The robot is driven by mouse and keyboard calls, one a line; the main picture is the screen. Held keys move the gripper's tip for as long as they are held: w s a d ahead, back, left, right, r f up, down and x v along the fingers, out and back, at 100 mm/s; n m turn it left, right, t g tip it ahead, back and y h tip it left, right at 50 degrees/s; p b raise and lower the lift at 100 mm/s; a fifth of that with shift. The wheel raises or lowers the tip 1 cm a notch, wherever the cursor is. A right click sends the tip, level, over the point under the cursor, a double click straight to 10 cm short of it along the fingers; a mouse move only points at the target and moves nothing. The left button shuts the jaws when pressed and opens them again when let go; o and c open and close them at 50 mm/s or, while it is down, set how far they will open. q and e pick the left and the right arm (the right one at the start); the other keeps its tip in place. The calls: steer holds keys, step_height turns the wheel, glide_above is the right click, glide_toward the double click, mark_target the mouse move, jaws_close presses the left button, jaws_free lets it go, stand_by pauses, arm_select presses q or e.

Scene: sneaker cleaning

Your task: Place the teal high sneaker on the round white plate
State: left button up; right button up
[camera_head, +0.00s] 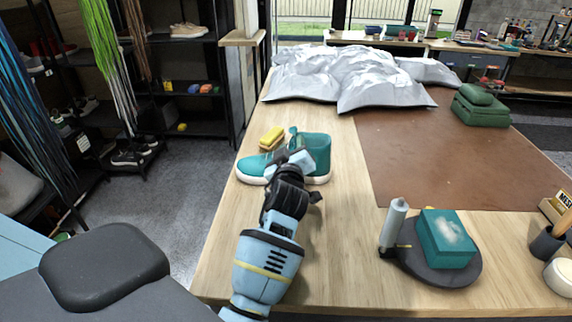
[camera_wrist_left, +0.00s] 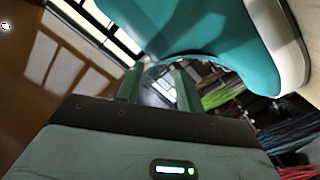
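The teal high sneaker (camera_head: 318,150) stands upright on the wooden table, its white sole down and its toe pointing left. My left gripper (camera_head: 299,160) is at the sneaker and covers its middle in the head view. In the left wrist view, the two fingers (camera_wrist_left: 158,88) are apart, with a gap between them. The teal upper (camera_wrist_left: 215,40) is very close to the fingertips; I cannot tell whether they touch it. I cannot make out a round white plate in either view. My right gripper is not in view.
A yellow sponge (camera_head: 271,138) lies just behind the sneaker. A brown mat (camera_head: 440,165) is largely clear. Grey crumpled bags (camera_head: 350,78) lie behind.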

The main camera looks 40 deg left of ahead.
mark_target(294, 138)
arm_select(q)
steer(key=w, duration=0.1)
steer(key=w+a, duration=0.1)
steer(key=w+r, duration=0.1)
steer(key=shift+w+a+p, duration=0.35)
steer(key=shift+a+p, duration=0.05)
steer(key=shift+w+a+f, duration=0.1)
steer(key=shift+w+a, duration=0.2)
steer(key=shift+w, duration=0.1)
jaws_close()
stand_by(1.0)
